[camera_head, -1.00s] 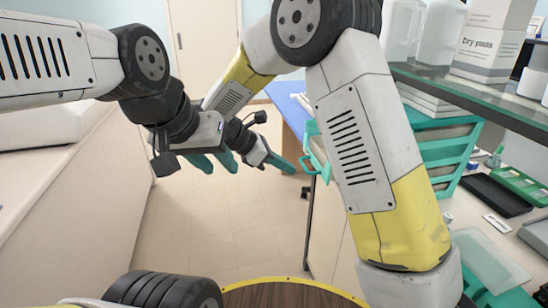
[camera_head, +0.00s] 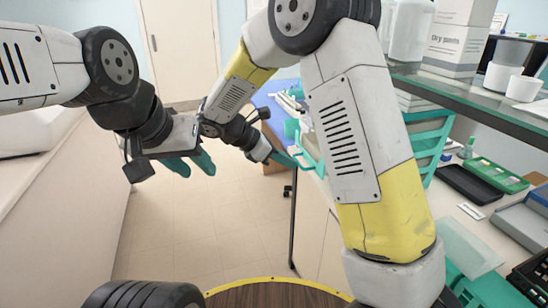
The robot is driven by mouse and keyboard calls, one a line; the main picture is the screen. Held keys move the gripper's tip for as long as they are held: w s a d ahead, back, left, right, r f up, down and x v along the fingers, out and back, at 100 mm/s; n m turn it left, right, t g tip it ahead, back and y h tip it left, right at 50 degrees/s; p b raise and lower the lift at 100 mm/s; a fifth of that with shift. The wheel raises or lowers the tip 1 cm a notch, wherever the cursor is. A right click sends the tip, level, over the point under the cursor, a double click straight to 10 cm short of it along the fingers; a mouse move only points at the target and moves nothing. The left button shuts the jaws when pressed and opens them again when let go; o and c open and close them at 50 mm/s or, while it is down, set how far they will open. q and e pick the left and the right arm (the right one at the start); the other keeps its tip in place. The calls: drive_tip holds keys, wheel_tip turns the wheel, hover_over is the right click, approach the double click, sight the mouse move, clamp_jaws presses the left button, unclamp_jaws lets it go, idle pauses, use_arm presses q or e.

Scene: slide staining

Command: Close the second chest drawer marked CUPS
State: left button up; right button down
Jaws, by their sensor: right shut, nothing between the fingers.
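A teal drawer chest (camera_head: 428,135) stands on the right-hand bench, largely hidden behind my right arm. A pulled-out drawer with a teal front handle (camera_head: 309,152) juts out to the left of that arm. No CUPS label can be read, and I cannot tell which drawer level this is. My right gripper (camera_head: 285,159) is shut and empty, its teal fingertips close to the handle's left side; contact cannot be told. My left gripper (camera_head: 190,164) hangs over the floor further left, its teal fingers apart and empty.
A glass shelf (camera_head: 470,88) with a Dry pants box (camera_head: 455,45) and white cups (camera_head: 523,88) overhangs the right bench. A black tray (camera_head: 468,184) and green tray (camera_head: 497,174) lie below it. A pale counter (camera_head: 50,190) is at left. The floor (camera_head: 215,230) between is clear.

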drive_tip(key=w+d, duration=0.1)
drive_tip(key=d, duration=0.4)
drive_tip(key=w+d, duration=0.2)
drive_tip(key=d, duration=0.2)
drive_tip(key=w+d, duration=0.1)
drive_tip(key=d, duration=0.4)
drive_tip(key=shift+w+d, duration=0.3)
drive_tip(key=shift+w, duration=0.05)
drive_tip(key=shift+d, duration=0.1)
